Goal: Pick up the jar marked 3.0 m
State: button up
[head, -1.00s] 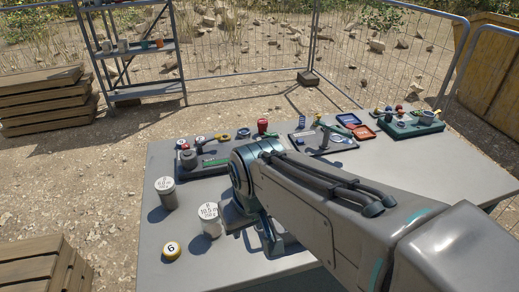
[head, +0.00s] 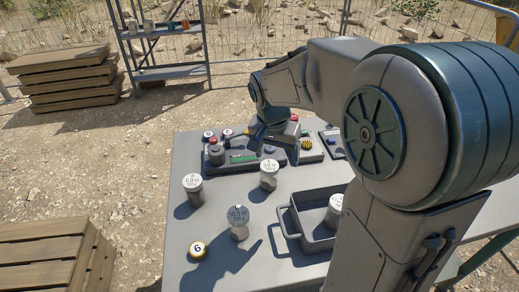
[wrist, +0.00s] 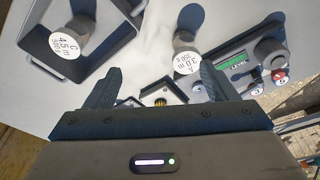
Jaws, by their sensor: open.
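The jar marked 3.0 m (wrist: 187,62) is a grey cylinder with a white lettered lid. In the wrist view it shows beyond my open gripper (wrist: 158,85), nearer the right finger, with nothing between the fingers. In the head view a white-lidded jar (head: 269,176), apparently the same one, stands upright on the table behind the grey tray. My gripper (head: 268,138) is above and behind it there, partly hidden by my arm.
A jar marked 4.5 m (wrist: 72,38) stands in the grey tray (head: 288,222). A control panel (wrist: 240,65) lies close by.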

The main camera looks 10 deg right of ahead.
aim_at(269, 165)
jog(key=w+f+m, duration=0.3)
jog(key=w, duration=0.5)
jog(key=f, duration=0.2)
jog(key=f+p, duration=0.1)
jog(key=f, duration=0.2)
jog(key=w+f+p, duration=0.1)
jog(key=f, duration=0.2)
jog(key=shift+f, duration=0.1)
jog(key=shift+w+d+f+p, duration=0.15)
jog(key=shift+f+p, duration=0.15)
jog(key=shift+f, duration=0.55)
jog(key=shift+w+d+f+p, duration=0.15)
jog(key=shift+f+p, duration=0.15)
jog(key=shift+f, duration=0.5)
jog(key=shift+w+d+f+p, duration=0.15)
jog(key=shift+f+p, duration=0.15)
jog(key=shift+f, duration=0.55)
jog(key=c, duration=1.3)
